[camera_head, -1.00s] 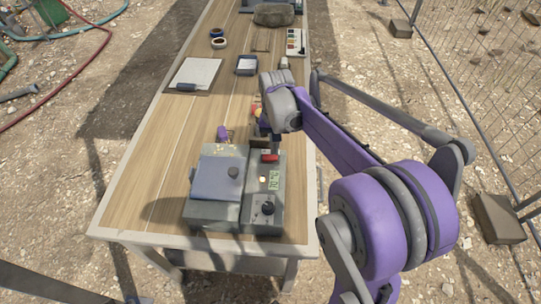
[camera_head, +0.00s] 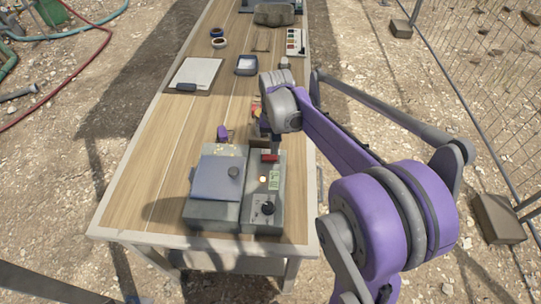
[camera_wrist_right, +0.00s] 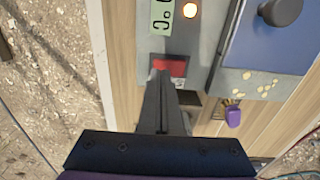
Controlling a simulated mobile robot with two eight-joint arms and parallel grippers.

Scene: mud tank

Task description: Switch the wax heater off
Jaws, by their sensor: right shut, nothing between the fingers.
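The wax heater (camera_head: 213,212) is a grey box with a blue-grey lid (camera_head: 217,178) and a control panel on its right side. The panel has a red switch (camera_head: 269,157), a greenish display (camera_head: 274,180), a glowing orange lamp (camera_head: 262,179) and a black knob (camera_head: 267,208). In the right wrist view the lamp (camera_wrist_right: 190,9) is lit and the red switch (camera_wrist_right: 174,66) lies at the fingertips. My right gripper (camera_wrist_right: 160,76) is shut and empty, its tips over or against the switch's edge; contact cannot be told. My left gripper is out of view.
The heater stands at the near end of a long wooden table (camera_head: 160,150). A purple item (camera_head: 222,133) lies behind it. A clipboard (camera_head: 195,75), a small tray (camera_head: 246,65) and tape rolls (camera_head: 219,42) lie farther back. A wire fence (camera_head: 480,90) runs on the right.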

